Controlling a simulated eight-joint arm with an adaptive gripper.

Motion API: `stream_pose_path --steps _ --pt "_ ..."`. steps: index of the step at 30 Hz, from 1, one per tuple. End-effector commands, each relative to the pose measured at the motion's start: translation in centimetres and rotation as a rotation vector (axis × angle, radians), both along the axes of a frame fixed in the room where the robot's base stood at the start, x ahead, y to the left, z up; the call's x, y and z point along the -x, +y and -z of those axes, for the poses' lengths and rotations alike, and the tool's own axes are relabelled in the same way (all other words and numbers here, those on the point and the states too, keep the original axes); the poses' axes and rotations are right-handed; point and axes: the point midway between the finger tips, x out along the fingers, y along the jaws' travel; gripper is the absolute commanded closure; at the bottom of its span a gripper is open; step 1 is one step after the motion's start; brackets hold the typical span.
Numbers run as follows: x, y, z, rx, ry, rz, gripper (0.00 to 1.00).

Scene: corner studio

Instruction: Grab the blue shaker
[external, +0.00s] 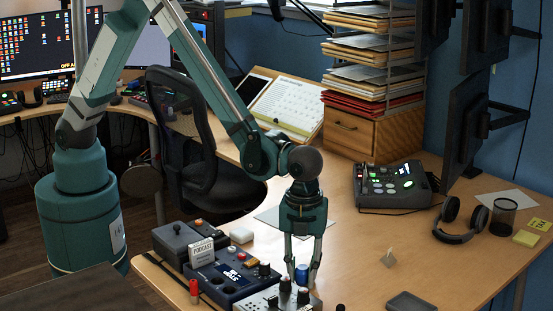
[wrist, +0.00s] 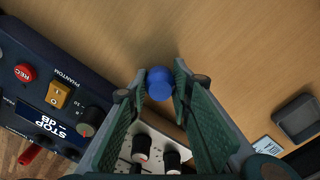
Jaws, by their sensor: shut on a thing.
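The gripper points down at the desk. The shaker's lower part is partly hidden behind the silver knob box in the external view, so I cannot tell whether it touches the desk.
A silver box with knobs (external: 268,300) stands just in front of the shaker. A dark blue audio unit (external: 232,282) is to the left. A small dark tray (external: 411,302) lies to the right. Headphones (external: 462,222) and a mixer (external: 393,186) are further back. The desk's middle is mostly clear.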

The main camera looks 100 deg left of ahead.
Motion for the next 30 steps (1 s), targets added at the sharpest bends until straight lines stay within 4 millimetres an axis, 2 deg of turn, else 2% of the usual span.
stream_pose_path --steps 8,14,30 --pt "0.0 0.0 -0.1 0.000 0.000 0.000 0.89" --pt "0.0 0.0 -1.1 0.000 0.000 0.000 0.89" --pt "0.0 0.0 -8.5 0.000 0.000 0.000 0.89"
